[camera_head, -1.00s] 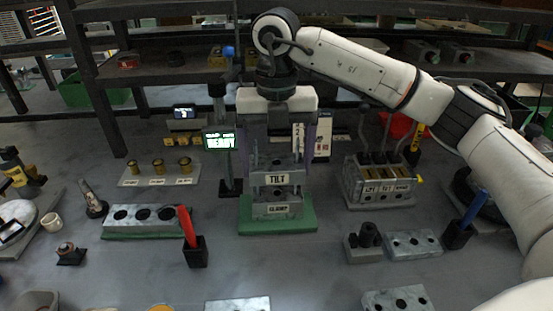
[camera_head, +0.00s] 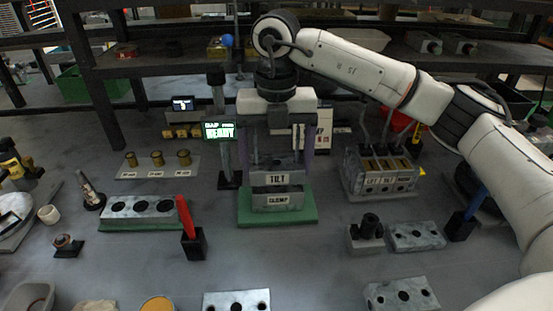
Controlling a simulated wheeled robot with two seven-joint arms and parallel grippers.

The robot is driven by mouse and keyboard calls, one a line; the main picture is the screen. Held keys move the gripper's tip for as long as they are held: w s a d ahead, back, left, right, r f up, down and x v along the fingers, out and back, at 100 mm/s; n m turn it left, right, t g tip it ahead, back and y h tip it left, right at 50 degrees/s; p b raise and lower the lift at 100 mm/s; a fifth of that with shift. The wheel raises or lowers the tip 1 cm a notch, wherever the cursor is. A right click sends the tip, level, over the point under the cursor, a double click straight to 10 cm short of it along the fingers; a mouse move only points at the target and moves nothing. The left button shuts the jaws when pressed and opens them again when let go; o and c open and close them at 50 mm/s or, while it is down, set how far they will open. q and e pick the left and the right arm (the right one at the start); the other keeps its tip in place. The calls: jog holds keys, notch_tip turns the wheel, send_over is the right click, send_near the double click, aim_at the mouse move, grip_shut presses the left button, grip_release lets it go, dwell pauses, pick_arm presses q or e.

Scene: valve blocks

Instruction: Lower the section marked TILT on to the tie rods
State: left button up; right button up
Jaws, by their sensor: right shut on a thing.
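The section marked TILT (camera_head: 277,179) is a grey metal block with a white label. It sits directly above the block marked CLAMP (camera_head: 277,201), with little or no gap showing between them. The CLAMP block stands on a green base (camera_head: 277,219). My right gripper (camera_head: 277,150) points down from above and is shut on the TILT section. The tie rods are mostly hidden behind the section and the gripper. I cannot tell whether the section rests fully on the block below. My left gripper is out of view.
A display reading READY (camera_head: 219,131) stands on a post close left of the stack. A lever valve block (camera_head: 380,174) stands to the right. A grey block with holes (camera_head: 140,210), a red-handled tool in a black holder (camera_head: 193,240) and loose blocks (camera_head: 416,236) lie around.

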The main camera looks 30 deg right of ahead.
aim_at(277, 162)
jog(key=shift+f+b, duration=0.6)
jog(key=shift+f, duration=0.45)
jog(key=o, duration=1.4)
jog(key=shift+f, duration=0.1)
notch_tip(277, 162, up, 11)
jog(key=shift+f+p, duration=0.15)
jog(key=shift+p, duration=0.4)
jog(key=shift+f, duration=0.1)
